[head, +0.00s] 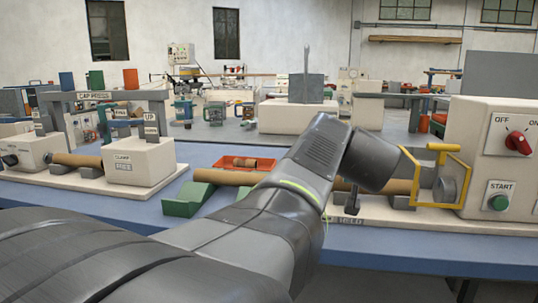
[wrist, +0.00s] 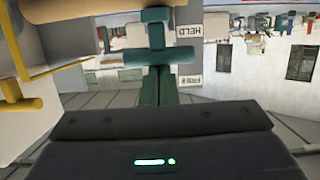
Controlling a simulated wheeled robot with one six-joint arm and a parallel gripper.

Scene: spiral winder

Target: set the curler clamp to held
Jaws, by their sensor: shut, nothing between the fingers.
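The curler clamp's HELD label (wrist: 188,30) and FREE label (wrist: 188,80) show upside down in the wrist view. A teal T-shaped piece (wrist: 157,50) stands beside them, under the tan tube (wrist: 85,10); I take it for the clamp's handle. My gripper (wrist: 157,72) has its dark green fingers shut together, with nothing between them. Its tips are at the crossbar of that piece; I cannot tell whether they touch. In the head view my arm hides the gripper and part of the curler. A small dark post (head: 352,202) shows below my wrist, near the HELD label (head: 350,221).
A yellow guard frame (head: 411,172) stands right of my wrist, close to it. The control box (head: 500,158) with a red knob and green START button is beyond it. Left are green cradles (head: 190,198), an orange tray (head: 238,161) and the CAP PRESS station (head: 138,162).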

